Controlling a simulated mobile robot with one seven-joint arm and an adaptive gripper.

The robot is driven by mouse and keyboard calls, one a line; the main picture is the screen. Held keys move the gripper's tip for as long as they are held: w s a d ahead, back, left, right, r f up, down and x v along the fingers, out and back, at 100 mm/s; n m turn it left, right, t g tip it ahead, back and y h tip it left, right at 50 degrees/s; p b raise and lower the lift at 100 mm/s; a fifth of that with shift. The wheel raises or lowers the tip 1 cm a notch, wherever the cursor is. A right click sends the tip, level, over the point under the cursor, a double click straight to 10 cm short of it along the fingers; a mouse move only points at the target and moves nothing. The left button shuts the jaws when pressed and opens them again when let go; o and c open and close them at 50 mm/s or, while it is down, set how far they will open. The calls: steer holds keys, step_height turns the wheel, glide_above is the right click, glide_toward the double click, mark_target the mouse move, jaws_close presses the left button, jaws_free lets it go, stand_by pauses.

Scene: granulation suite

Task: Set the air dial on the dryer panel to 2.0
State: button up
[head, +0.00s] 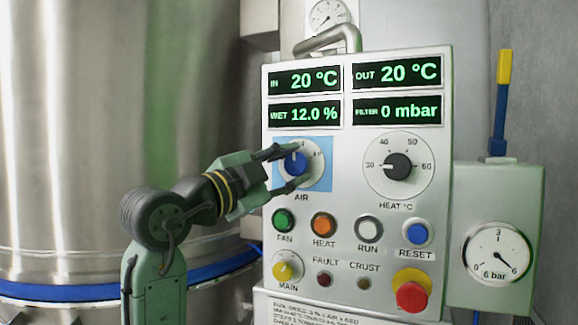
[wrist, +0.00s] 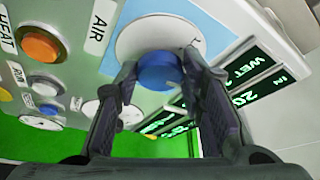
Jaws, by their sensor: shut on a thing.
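The dryer panel (head: 350,230) is a pale upright box with knobs, buttons and green displays. The air dial (head: 295,163) is a blue knob on a white round scale over a light blue square, above the word AIR. It also shows in the wrist view (wrist: 160,72). My gripper (head: 291,168) reaches it from the left, one finger above and one below the knob. In the wrist view the two fingers (wrist: 163,82) stand either side of the blue knob, shut on it. The fingers hide most of the scale, so the setting cannot be read.
The heat dial (head: 398,166) is right of the air dial. Below are the fan (head: 284,221), heat (head: 323,223), run and reset buttons, the yellow main knob (head: 288,266) and a red stop button (head: 411,296). A steel vessel (head: 70,120) stands left; a pressure gauge (head: 497,252) is right.

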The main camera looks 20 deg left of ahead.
steer(key=shift+m, duration=0.4)
steer(key=o, duration=1.1)
steer(key=shift+o, duration=0.2)
steer(key=shift+s, duration=0.1)
steer(key=v, duration=1.1)
steer(key=shift+s+a, duration=0.25)
steer(key=shift+s, duration=0.1)
